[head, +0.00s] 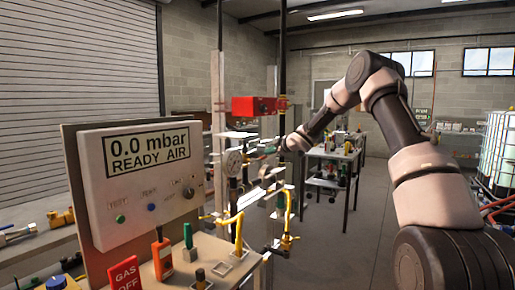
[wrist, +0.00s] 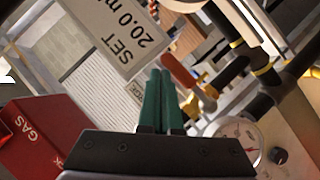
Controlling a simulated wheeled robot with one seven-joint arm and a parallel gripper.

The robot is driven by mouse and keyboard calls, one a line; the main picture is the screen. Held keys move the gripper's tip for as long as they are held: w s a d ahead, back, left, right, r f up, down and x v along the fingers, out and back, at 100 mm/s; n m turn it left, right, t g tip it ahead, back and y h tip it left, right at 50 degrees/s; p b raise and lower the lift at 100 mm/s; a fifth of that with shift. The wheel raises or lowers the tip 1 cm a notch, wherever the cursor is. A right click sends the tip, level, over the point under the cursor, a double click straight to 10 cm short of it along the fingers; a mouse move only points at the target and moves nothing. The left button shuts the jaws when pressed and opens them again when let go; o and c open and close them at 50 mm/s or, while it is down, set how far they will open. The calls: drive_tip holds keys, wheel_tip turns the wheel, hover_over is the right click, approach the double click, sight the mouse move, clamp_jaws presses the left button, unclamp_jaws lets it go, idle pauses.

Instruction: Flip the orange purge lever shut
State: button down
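An orange-red lever (wrist: 178,70) shows in the wrist view, just right of my fingertips, slanting down toward a brass fitting (wrist: 207,90). My gripper (wrist: 157,72) has two green fingers that lie together with nothing visible between them. The fingertips appear beside the lever; I cannot tell whether they touch it. In the head view my gripper (head: 268,146) is small, among the pipework near the round gauge (head: 233,162). I cannot pick out the lever there.
A red box (head: 254,106) is on the pipework above my gripper. Yellow-handled pipes (head: 238,232) and a display panel reading 0.0 mbar (head: 150,180) stand nearer. A white SET label (wrist: 118,35) and dark pipes (wrist: 232,72) crowd the wrist view.

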drive_tip(key=shift+w+d+f, duration=0.1)
drive_tip(key=shift+d+f, duration=0.05)
drive_tip(key=shift+f, duration=0.15)
idle(0.4)
